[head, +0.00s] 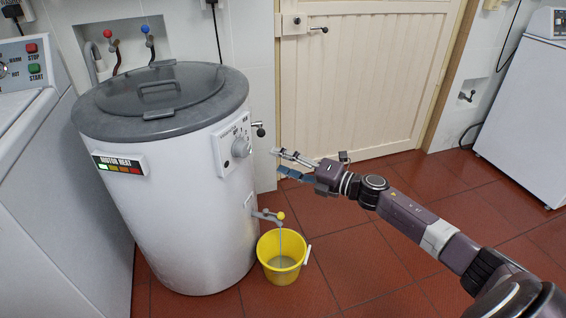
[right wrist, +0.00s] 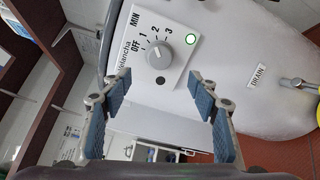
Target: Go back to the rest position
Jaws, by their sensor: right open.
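My right gripper (head: 282,164) is open and empty in the head view, in front of the door and to the right of the white drum washer (head: 185,215). Its two blue-padded fingers (right wrist: 165,108) are spread wide in the right wrist view. Beyond them is the washer's control panel with a grey dial (right wrist: 159,54) marked OFF, 1, 2, 3 and a lit green light (right wrist: 192,43). The dial (head: 241,147) also shows in the head view, apart from the gripper. My left gripper is not in view.
A yellow bucket (head: 282,257) stands on the red tiled floor (head: 375,265) under the washer's tap (head: 280,216), with a thin stream running into it. A white machine (head: 525,105) stands at the right. A closed cream door (head: 365,85) is behind. Floor at centre right is clear.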

